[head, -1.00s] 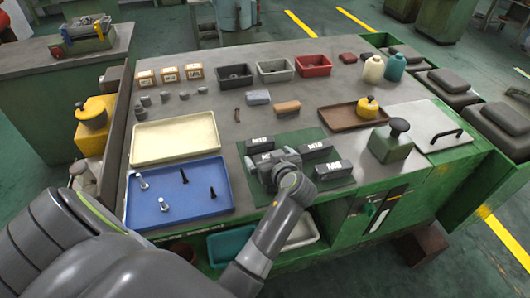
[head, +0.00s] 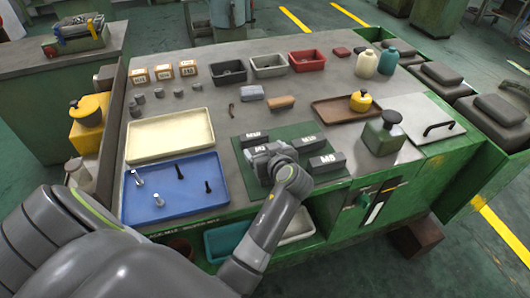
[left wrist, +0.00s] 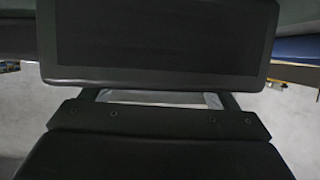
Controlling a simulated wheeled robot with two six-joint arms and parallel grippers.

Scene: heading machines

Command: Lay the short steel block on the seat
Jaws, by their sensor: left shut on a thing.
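My left gripper (head: 268,163) is low over the left front part of a green mat (head: 243,183) on the bench. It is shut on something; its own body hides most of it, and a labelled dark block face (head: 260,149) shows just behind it. Dark labelled blocks stand on the mat: one at the back (head: 257,136), one marked M10 (head: 309,143), and one marked M8 (head: 326,163) right of the gripper. In the left wrist view, broad dark surfaces (left wrist: 160,45) fill the middle. I cannot tell which block is the short one or where the seat is. My right gripper is not seen.
Loose grey and brown blocks (head: 280,102) lie behind.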

